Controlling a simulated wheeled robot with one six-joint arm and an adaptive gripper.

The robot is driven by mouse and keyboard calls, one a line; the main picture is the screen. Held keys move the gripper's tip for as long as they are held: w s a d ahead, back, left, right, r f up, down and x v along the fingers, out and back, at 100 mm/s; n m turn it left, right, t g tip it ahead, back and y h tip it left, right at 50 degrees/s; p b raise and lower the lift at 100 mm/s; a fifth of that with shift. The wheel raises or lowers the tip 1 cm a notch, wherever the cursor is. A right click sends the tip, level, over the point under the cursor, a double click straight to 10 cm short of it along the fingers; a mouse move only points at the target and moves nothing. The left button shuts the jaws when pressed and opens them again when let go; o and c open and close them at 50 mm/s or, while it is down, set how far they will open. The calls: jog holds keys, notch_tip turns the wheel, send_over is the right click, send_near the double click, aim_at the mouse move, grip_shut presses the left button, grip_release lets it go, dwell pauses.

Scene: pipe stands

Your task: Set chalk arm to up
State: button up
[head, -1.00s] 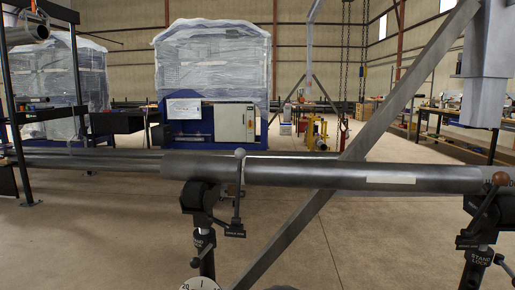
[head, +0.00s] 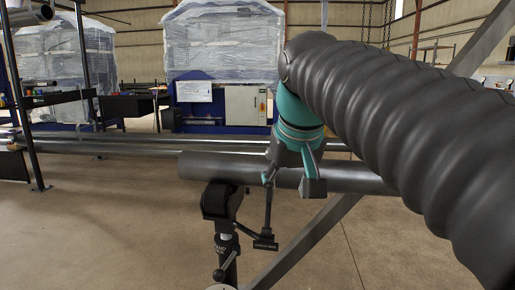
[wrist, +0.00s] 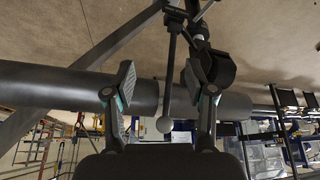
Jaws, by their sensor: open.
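The chalk arm (head: 267,212) is a thin dark lever on the left pipe stand, rising beside the pipe from a small label plate (head: 264,245). It looks about upright in the head view, its top hidden by my gripper. In the wrist view the lever (wrist: 169,70) ends in a pale round knob (wrist: 165,125). My gripper (head: 290,181) is at the pipe, around the lever's upper part. In the wrist view my gripper (wrist: 158,87) is open, with the lever between its spread fingers. I see a gap on both sides.
The long grey pipe (head: 215,169) rests on the stand's dark roller head (head: 220,200). A stand-lock handle (head: 222,273) sits lower on the post. A diagonal grey beam (head: 305,240) crosses behind the pipe. Open floor (head: 110,235) lies to the left.

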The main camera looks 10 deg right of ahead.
jog(key=w+r+p, duration=0.1)
jog(key=w+r, duration=0.2)
jog(key=r, duration=0.5)
jog(key=w+r+p, duration=0.1)
jog(key=w+r, duration=0.2)
jog(key=r, duration=0.4)
jog(key=shift+m, duration=0.4)
jog(key=b+x, duration=0.1)
jog(key=x, duration=1.2)
jog(key=shift+a+f, duration=0.1)
jog(key=shift+f, duration=0.3)
jog(key=shift+g, duration=0.3)
grip_shut()
